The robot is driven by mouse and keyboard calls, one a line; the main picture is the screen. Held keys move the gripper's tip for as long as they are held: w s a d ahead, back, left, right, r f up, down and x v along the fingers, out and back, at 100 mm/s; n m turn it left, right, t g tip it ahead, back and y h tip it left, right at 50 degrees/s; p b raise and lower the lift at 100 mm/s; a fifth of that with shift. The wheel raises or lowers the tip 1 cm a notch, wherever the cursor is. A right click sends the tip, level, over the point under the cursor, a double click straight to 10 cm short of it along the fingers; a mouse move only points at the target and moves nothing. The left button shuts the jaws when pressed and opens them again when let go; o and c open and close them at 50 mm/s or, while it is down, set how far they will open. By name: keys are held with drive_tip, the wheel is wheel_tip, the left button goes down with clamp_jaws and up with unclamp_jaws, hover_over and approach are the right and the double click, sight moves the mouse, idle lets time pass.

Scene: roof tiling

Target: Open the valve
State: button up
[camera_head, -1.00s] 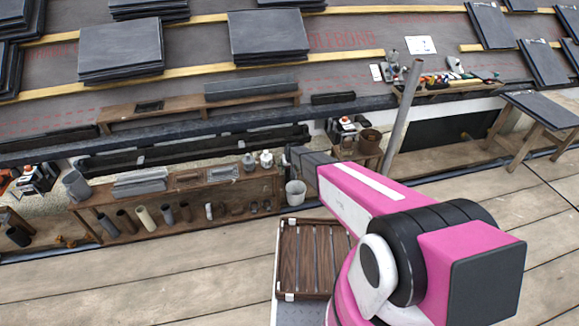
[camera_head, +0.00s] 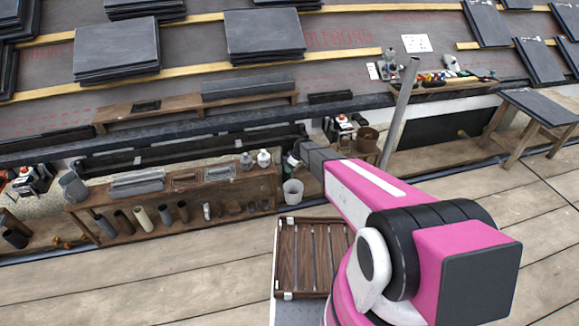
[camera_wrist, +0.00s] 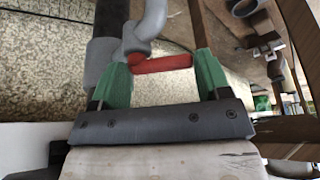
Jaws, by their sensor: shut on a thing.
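The valve shows in the wrist view as a grey pipe fitting (camera_wrist: 139,44) with a short red lever (camera_wrist: 165,64) sticking out to the right. My gripper (camera_wrist: 162,60) has two green fingers, one at each end of the red lever, and is shut on it. The lever lies nearly level across the gap between the fingers. In the head view my pink arm reaches to the wall gap behind the workbench. The valve and my fingertips cannot be made out there.
A wooden shelf (camera_head: 165,197) with pipe pieces and bottles stands left of my arm. A white bucket (camera_head: 293,192) is close under my wrist. A slanted grey pole (camera_head: 399,115) stands to the right. Slate stacks (camera_head: 116,50) lie on the roof above.

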drive_tip(key=n+g, duration=0.1)
drive_tip(key=n, duration=0.1)
drive_tip(key=d+n, duration=0.1)
drive_tip(key=n, duration=0.1)
drive_tip(key=shift+w+n+g, duration=0.2)
drive_tip(key=shift+n+g, duration=0.1)
drive_tip(key=shift+g, duration=0.1)
drive_tip(key=shift+w+d+f+n+g, duration=0.15)
drive_tip(key=shift+n+g, duration=0.15)
drive_tip(key=shift+n, duration=0.5)
drive_tip(key=shift+d+r+n+g, duration=0.15)
drive_tip(key=shift+n+g, duration=0.15)
drive_tip(key=shift+n, duration=0.5)
drive_tip(key=shift+f, duration=0.1)
drive_tip(key=o, duration=0.9)
drive_tip(key=shift+o, duration=0.2)
drive_tip(key=r, duration=0.4)
drive_tip(key=shift+s+a+r, duration=0.1)
drive_tip(key=shift+s+r, duration=0.1)
drive_tip(key=shift+r, duration=0.15)
drive_tip(key=s+a+r, duration=0.6)
drive_tip(key=s+a, duration=0.1)
drive_tip(key=a, duration=0.1)
drive_tip(key=shift+s+r, duration=0.2)
drive_tip(key=shift+s, duration=0.15)
